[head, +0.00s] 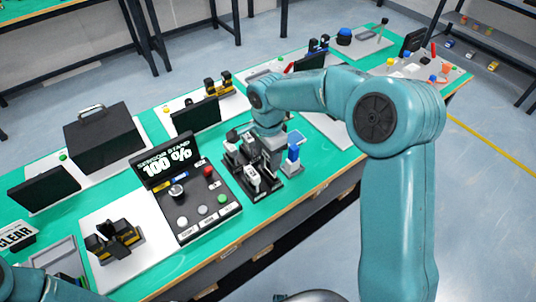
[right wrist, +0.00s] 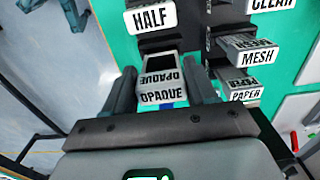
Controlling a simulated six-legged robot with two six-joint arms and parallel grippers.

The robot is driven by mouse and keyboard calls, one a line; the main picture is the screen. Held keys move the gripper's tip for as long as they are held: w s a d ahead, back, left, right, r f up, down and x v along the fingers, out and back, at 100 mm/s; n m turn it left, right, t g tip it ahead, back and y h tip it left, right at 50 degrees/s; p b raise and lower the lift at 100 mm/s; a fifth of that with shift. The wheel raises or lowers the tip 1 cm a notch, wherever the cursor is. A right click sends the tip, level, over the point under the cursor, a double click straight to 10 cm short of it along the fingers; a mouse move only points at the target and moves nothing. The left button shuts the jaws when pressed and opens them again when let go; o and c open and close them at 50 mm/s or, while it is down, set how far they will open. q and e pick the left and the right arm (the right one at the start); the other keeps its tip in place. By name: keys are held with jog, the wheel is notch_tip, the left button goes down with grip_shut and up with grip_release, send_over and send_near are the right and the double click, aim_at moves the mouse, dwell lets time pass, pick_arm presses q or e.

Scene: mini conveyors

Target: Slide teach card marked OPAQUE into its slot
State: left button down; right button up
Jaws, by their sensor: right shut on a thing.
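The teach card marked OPAQUE (right wrist: 162,95) is a pale block with black lettering. It sits between the two fingers of my right gripper (right wrist: 163,92) in the right wrist view, and the gripper is shut on it. My left gripper is not in view.
Cards marked HALF (right wrist: 152,18), MESH (right wrist: 250,50), PAPER (right wrist: 242,92) and CLEAR (right wrist: 270,4) stand close around. The sensor stand panel (head: 190,205), reading 100 %, is left of the rack. A blue block (head: 293,155) stands right of the gripper.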

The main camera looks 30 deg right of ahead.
jog(key=shift+f, duration=0.15)
jog(key=shift+f+b, duration=1.75)
jog(key=shift+f, duration=0.15)
jog(key=o, duration=1.2)
jog(key=shift+r, duration=0.1)
notch_tip(320, 180, up, 16)
jog(key=shift+p, duration=0.45)
